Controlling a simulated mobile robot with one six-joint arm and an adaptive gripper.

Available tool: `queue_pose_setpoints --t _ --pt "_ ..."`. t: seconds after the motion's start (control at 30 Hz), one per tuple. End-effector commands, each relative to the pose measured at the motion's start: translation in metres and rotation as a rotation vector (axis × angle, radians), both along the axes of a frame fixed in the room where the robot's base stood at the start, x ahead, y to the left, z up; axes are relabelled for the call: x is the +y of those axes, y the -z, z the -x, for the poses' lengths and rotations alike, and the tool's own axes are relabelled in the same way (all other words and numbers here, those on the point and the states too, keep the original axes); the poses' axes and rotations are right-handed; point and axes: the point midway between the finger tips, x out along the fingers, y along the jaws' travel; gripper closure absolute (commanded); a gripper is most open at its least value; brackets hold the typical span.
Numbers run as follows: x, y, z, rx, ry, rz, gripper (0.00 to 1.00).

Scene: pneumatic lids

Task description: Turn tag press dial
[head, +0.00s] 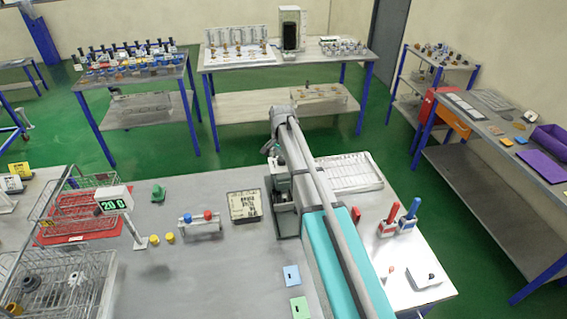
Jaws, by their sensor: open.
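A grey-green upright machine, which may be the tag press (284,222), stands on the near table, partly behind my arm. I cannot make out its dial; my arm may hide it. My arm reaches away over the table and bends down at its far end. My gripper (270,149) shows there as a small dark shape above the top of the machine. It is open, and I see nothing held in it. Its fingertips are too small and covered to tell whether they touch the machine.
Left of the machine are a tray of black characters (244,206), a rack with blue and red caps (199,223) and a display reading 20.0 (114,201). Wire baskets (58,285) fill the left. Right of my arm are a white tray (347,172) and red and blue handled tools (408,217).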

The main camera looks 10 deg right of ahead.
Motion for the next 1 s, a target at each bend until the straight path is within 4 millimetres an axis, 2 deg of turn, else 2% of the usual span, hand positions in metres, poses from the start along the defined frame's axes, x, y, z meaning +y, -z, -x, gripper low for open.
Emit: queue_pose_setpoints --t 0.5,0.9,0.93,0.97,1.0 --pt "0.000 0.005 0.000 0.000 0.000 0.000 0.21" --pt "-0.001 0.005 0.000 0.000 0.001 0.000 0.95" --pt "0.000 0.005 0.000 0.000 0.001 0.000 1.00" --pt "-0.010 0.005 0.000 0.000 0.004 0.000 1.00" --pt "-0.007 0.005 0.000 0.000 0.002 0.000 1.00"
